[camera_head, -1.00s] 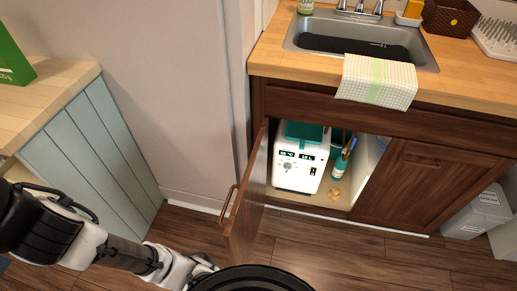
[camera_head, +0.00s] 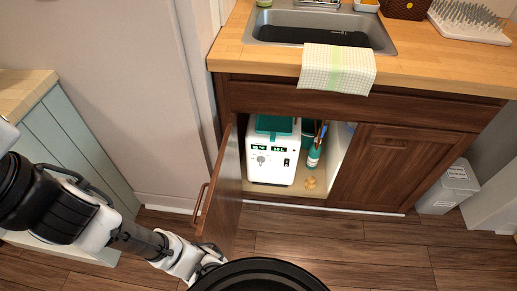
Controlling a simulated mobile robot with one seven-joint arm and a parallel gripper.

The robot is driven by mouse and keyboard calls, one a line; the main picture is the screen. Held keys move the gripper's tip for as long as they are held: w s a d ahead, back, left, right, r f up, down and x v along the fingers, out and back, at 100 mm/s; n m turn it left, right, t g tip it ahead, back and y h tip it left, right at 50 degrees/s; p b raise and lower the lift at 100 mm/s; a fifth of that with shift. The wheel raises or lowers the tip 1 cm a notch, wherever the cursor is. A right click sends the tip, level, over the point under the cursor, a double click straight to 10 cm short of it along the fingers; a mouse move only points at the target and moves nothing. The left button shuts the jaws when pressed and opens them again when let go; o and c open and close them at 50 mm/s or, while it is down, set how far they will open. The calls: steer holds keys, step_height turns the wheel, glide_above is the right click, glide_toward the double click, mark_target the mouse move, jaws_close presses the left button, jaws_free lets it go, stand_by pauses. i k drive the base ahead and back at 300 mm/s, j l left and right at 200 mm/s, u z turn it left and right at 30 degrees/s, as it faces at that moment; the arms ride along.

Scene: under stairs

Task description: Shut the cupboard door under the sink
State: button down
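The cupboard under the sink has its left door (camera_head: 223,190) standing open, swung out toward me, with a bar handle (camera_head: 200,204) on its outer face. The right door (camera_head: 392,170) is shut. Inside the open side stand a white and teal appliance (camera_head: 270,160) with a lit display, a teal bottle (camera_head: 314,156) and a small tan item (camera_head: 310,182) on the cupboard floor. My gripper (camera_head: 212,262) is low, near the lower end of the open door. My round dark body part partly hides it, so its fingers are unclear.
The sink (camera_head: 320,32) is set in a wooden counter (camera_head: 440,62) with a checked towel (camera_head: 337,69) over its edge. A pale bin (camera_head: 448,188) stands right of the cupboard. A blue-grey cabinet (camera_head: 80,150) is at left. The wooden floor (camera_head: 340,245) in front is mostly clear.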

mark_target(218, 224)
steer(key=k+j+z, duration=0.2)
steer(key=j, duration=0.45)
steer(key=k+j+z, duration=0.2)
steer(key=k+j, duration=0.15)
steer(key=j, duration=0.25)
steer(key=k+j+z, duration=0.2)
steer(key=j, duration=0.35)
steer(key=k+j+z, duration=0.2)
steer(key=k+j, duration=0.25)
